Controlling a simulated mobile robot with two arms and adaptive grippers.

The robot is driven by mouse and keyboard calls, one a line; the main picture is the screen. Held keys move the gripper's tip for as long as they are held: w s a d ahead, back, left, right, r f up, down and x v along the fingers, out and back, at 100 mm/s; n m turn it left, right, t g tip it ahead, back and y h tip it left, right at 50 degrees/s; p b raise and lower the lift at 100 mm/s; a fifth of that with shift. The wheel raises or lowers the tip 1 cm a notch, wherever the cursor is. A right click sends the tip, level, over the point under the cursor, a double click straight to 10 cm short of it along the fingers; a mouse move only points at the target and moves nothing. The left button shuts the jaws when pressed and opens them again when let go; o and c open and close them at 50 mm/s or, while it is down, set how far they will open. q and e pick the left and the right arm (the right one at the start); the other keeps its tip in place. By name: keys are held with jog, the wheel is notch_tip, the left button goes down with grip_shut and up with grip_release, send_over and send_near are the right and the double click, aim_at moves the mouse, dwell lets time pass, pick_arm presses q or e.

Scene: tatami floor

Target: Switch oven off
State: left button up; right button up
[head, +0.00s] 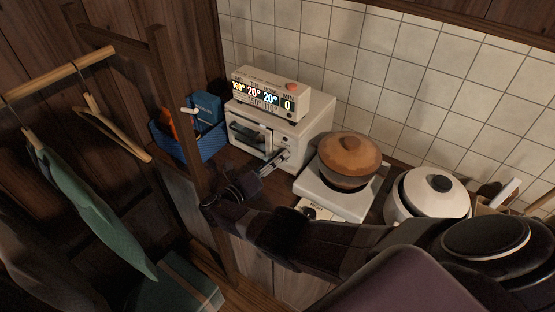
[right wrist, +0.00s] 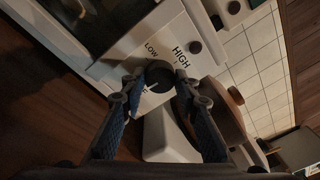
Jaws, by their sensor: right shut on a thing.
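The small white oven (head: 303,132) stands on the counter against the tiled wall, its door with a dark window (head: 247,132) on the left of its front. In the right wrist view its control panel (right wrist: 146,34) carries the words LOW and HIGH. A dark round knob (right wrist: 159,74) sits below them, with a pale mark near its lower edge. My right gripper (head: 281,157) reaches the right part of the oven front. In the right wrist view its two fingers (right wrist: 157,82) are closed on either side of this knob. My left gripper is not in view.
A display box (head: 268,92) reading 169°, 20°, 20° and 0 is on the oven. A brown-lidded pot (head: 350,154) on a white burner and a white cooker (head: 428,196) stand right. A blue basket (head: 205,146) is left. Hangers and a green garment (head: 88,198) hang nearer.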

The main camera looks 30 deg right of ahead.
jog(key=shift+w+d+r+n, duration=0.1)
jog(key=shift+r+n, duration=0.05)
jog(key=shift+n, duration=0.35)
dwell(0.3)
jog(key=o, duration=0.9)
jog(key=shift+o, duration=1.4)
